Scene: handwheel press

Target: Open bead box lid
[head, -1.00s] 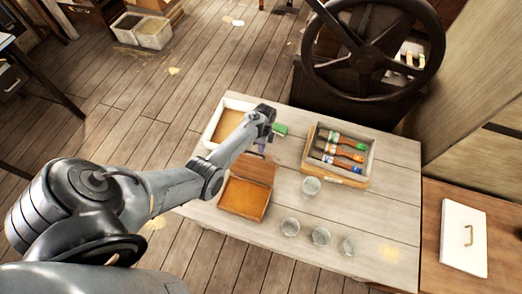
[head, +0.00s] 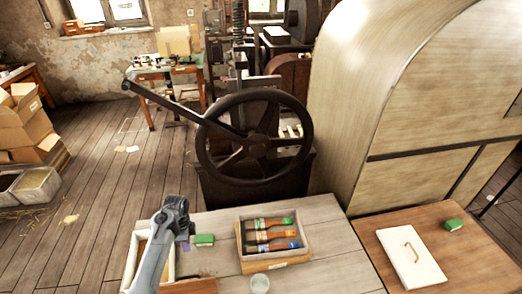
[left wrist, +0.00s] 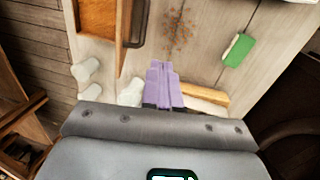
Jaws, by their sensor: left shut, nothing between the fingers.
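In the left wrist view a wooden panel (left wrist: 97,30) with a dark handle (left wrist: 137,24) stands at the upper left. My left gripper (left wrist: 160,68) has purple fingers, shut and empty, to the right of that panel and apart from it. In the head view, its fingers (head: 186,247) show beside the green block, mostly hidden by my arm. My right gripper is not in view.
A green block (head: 204,239), a wooden box (head: 278,261) of brushes and a glass (head: 260,284) are on the table. A handwheel press (head: 255,143) stands behind. A white handled panel (head: 411,258) lies on the right cabinet.

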